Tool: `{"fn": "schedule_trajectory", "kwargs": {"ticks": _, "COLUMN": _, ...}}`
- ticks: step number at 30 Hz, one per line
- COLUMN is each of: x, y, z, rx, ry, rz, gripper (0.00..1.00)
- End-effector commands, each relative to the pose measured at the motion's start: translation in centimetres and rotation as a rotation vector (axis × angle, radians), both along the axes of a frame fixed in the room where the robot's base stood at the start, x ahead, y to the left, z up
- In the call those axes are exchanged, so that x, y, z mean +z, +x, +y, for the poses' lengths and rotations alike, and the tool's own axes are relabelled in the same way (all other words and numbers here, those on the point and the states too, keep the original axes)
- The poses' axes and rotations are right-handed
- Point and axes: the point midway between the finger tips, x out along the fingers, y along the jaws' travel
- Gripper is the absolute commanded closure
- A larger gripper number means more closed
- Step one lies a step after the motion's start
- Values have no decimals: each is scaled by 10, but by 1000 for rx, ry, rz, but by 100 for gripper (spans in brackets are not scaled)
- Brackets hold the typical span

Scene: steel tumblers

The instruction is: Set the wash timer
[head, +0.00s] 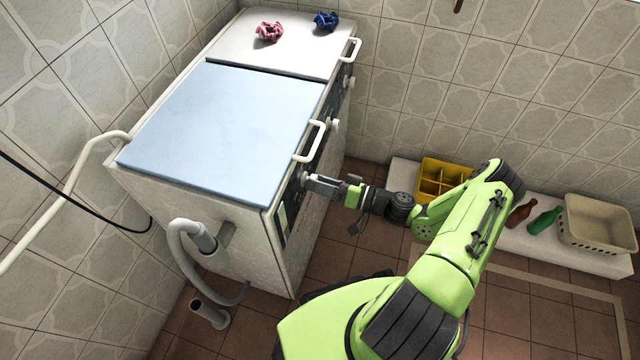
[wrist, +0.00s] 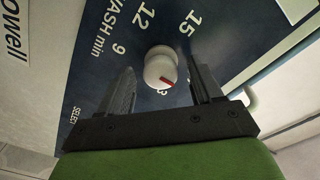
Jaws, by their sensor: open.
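The wash timer knob (wrist: 160,68) is a round white dial with a short red mark on its lower side. It sits on a dark blue panel (wrist: 95,75) printed "WASH min" with 9, 12 and 15 around the upper side; a partly covered figure lies just below the knob. My gripper (head: 315,185) is open at the front of the washing machine (head: 230,235). In the wrist view its two dark fingers stand on either side of the knob, with gaps showing. In the head view the knob (head: 304,177) is at the fingertips.
Other white knobs (head: 333,125) and two lid handles (head: 311,142) stick out along the machine's front. Pink cloth (head: 269,32) and blue cloth (head: 326,20) lie on the far lid. A low white ledge at right holds a yellow crate (head: 441,178), bottles and a beige basket (head: 597,224).

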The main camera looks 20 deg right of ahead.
Motion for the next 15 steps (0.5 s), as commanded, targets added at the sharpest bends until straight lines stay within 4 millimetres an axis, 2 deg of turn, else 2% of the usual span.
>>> {"fn": "schedule_trajectory", "kwargs": {"ticks": 7, "x": 0, "y": 1, "z": 1, "rx": 0, "ry": 1, "rz": 1, "gripper": 35}}
{"fn": "schedule_trajectory", "kwargs": {"ticks": 15, "x": 0, "y": 1, "z": 1, "rx": 0, "ry": 0, "rz": 0, "gripper": 76}}
